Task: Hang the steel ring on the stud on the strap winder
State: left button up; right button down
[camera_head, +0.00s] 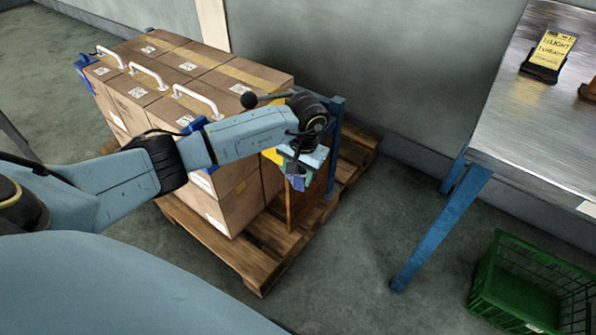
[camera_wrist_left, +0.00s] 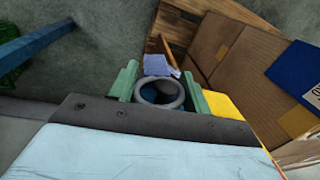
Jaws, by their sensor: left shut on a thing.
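The steel ring (camera_wrist_left: 180,98) is a grey ring between the green fingers of my left gripper (camera_wrist_left: 158,84) in the left wrist view. That gripper is shut on it. In the head view the left gripper (camera_head: 302,170) hangs beside the right end of the stacked cartons, above a brown upright board (camera_head: 304,205). The ring cannot be made out there. A blue post (camera_head: 336,125) stands just behind my wrist; I cannot tell whether it belongs to the strap winder. A stud cannot be made out in either view. My right gripper is not in view.
Strapped cartons (camera_head: 235,205) with white handles stand on a wooden pallet (camera_head: 262,262). A green crate (camera_head: 505,290) stands below. Open floor lies between pallet and table.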

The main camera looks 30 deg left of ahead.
pick_arm(q)
jog(key=shift+s+f, duration=0.1)
jog(key=shift+f, duration=0.1)
jog(key=o, duration=1)
